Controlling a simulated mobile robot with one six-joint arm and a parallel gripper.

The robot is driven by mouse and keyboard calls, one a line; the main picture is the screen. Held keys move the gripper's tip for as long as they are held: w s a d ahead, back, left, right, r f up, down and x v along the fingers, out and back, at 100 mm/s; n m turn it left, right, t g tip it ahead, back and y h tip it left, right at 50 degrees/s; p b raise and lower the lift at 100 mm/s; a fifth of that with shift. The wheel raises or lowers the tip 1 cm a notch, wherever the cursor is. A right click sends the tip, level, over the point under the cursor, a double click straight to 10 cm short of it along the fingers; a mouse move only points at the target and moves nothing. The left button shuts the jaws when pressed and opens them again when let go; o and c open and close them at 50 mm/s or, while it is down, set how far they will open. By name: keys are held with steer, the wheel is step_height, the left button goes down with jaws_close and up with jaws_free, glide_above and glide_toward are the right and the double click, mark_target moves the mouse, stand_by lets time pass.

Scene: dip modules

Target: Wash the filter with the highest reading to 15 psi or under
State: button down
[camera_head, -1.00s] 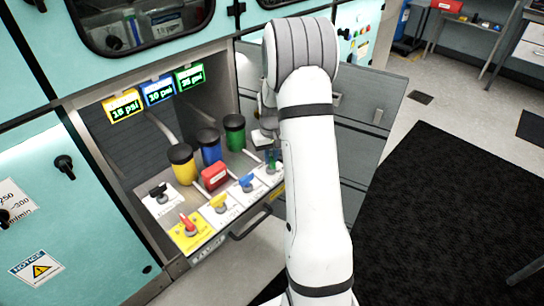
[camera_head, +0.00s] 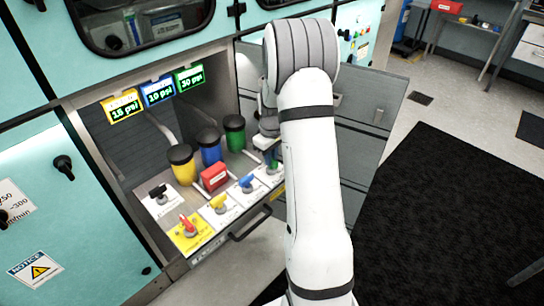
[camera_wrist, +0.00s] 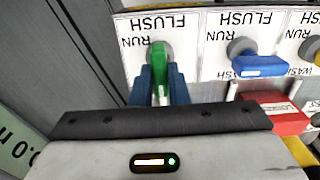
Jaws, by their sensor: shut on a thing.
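My gripper (camera_wrist: 160,90) is shut on the green valve handle (camera_wrist: 158,62), its blue fingers on either side. The handle points from its knob towards my wrist. It also shows in the head view (camera_head: 274,168), partly hidden by my arm. The green display (camera_head: 189,78) seems to read 30 psi, though its digits are small. The blue display (camera_head: 158,91) reads 10 psi and the yellow display (camera_head: 123,106) reads 15 psi. The green filter (camera_head: 234,133), blue filter (camera_head: 210,150) and yellow filter (camera_head: 183,167) stand in the bay.
The blue valve handle (camera_wrist: 260,66) sits beside the green one. The yellow valve handle (camera_head: 218,202), red handle (camera_head: 188,226) and black handle (camera_head: 158,192) are further left. A red box (camera_head: 215,177) stands between filters and valves. An open grey door (camera_head: 350,140) stands behind my arm.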

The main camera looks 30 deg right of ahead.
steer(key=shift+d, duration=0.1)
steer(key=c, duration=1.4)
jaws_free()
steer(key=shift+r, duration=0.1)
step_height(320, 180, up, 8)
steer(key=shift+f, duration=0.2)
